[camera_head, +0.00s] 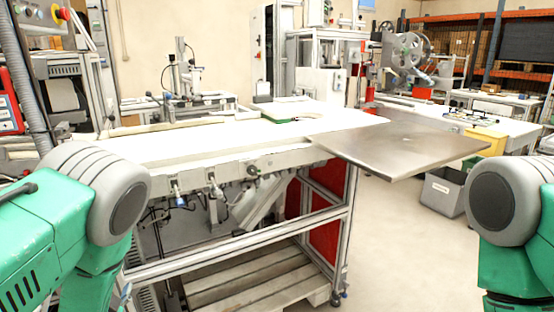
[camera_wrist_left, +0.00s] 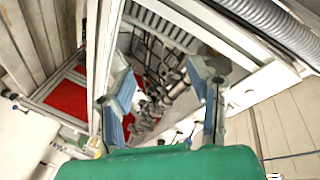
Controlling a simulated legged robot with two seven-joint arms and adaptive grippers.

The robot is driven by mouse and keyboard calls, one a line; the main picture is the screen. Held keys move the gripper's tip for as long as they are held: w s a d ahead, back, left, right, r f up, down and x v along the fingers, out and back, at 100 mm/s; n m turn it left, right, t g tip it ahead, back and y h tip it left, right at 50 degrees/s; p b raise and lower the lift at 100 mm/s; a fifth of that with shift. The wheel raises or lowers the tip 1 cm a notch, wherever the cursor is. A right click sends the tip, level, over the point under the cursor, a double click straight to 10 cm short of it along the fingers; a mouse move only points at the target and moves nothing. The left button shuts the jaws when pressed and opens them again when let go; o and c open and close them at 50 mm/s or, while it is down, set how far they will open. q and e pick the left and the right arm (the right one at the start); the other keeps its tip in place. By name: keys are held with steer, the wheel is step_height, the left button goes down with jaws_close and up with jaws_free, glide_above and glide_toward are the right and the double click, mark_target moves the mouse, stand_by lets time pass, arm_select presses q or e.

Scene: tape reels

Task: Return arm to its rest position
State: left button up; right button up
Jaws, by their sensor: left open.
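My left arm (camera_head: 85,215) is green with a grey joint and comes in from the left in the head view, bent downward in front of the workbench. In the left wrist view my left gripper (camera_wrist_left: 162,90) has its two blue-grey fingers spread apart with nothing between them. Beyond the fingers are the bench's underside frame and metal fittings, apart from the fingers as far as I can tell. My right arm (camera_head: 505,215) stands at the right edge of the head view, also hanging down. Its gripper is out of the picture.
A white workbench (camera_head: 150,147) on a metal frame stands ahead, with a metal plate (camera_head: 405,146) jutting right. Valves and hoses hang under its front edge. A grey bin (camera_head: 443,190) sits on the floor at right.

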arm_select(q)
steer(key=s+d+f+n+g+h, duration=0.1)
steer(key=s+d+f+n+g, duration=0.2)
steer(key=s+f+g, duration=0.5)
steer(key=s+d+f+n+g+h+p, duration=0.1)
steer(key=s+d+f+g, duration=0.1)
steer(key=s, duration=1)
steer(key=s+d+f+n+g+h+p, duration=0.1)
steer(key=s+d+g, duration=0.4)
steer(key=s, duration=0.8)
steer(key=d+f+n+h, duration=0.1)
steer(key=d, duration=0.1)
steer(key=shift+d+f+h, duration=0.3)
steer(key=shift+f, duration=0.05)
arm_select(e)
step_height(320, 180, up, 2)
steer(key=shift+r, duration=0.1)
arm_select(q)
steer(key=shift+c, duration=0.3)
arm_select(e)
steer(key=shift+c, duration=0.4)
